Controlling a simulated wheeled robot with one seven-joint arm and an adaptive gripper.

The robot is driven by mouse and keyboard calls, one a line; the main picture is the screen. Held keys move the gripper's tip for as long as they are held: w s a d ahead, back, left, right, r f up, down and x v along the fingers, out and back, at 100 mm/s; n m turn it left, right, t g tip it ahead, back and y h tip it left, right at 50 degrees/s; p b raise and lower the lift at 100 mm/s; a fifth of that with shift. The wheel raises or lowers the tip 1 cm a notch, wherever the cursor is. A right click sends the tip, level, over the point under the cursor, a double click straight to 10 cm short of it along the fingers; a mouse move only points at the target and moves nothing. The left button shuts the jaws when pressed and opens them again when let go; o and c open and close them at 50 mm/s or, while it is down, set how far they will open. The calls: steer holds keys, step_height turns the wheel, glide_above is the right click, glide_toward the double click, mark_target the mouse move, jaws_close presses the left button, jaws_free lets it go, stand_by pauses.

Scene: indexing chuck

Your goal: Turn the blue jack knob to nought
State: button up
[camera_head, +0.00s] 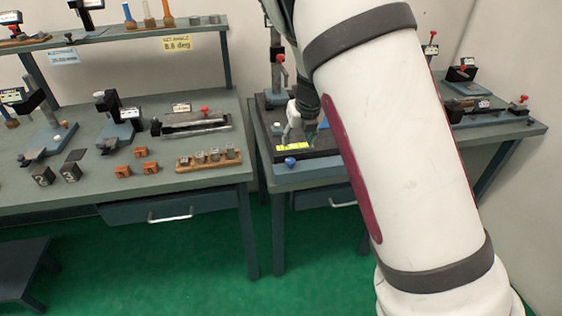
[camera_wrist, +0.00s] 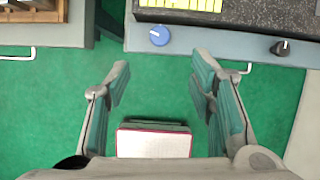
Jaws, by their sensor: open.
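The blue jack knob (camera_head: 290,162) sits at the front edge of the right-hand bench, below a yellow scale plate (camera_head: 292,146). In the wrist view the round blue knob (camera_wrist: 159,36) shows on the bench front, with a small pale mark on it; I cannot read its setting. My gripper (camera_wrist: 162,80) is open and empty, its two fingers spread apart. The knob lies beyond the fingertips in the wrist view, roughly in line with the gap and apart from them. In the head view my gripper (camera_head: 305,120) is partly hidden by my arm.
A black knob (camera_wrist: 282,47) is on the same bench front, to the right. A drawer handle (camera_head: 342,203) is below. The left bench (camera_head: 215,178) holds blocks and fixtures. Green floor (camera_wrist: 60,110) lies open in front of the benches.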

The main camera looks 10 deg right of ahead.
mark_target(291, 161)
steer(key=b+x, duration=0.1)
steer(key=x, duration=1.2)
steer(key=shift+w+b, duration=0.15)
steer(key=shift+b, duration=0.2)
steer(key=shift+c, duration=0.3)
steer(key=c, duration=1.1)
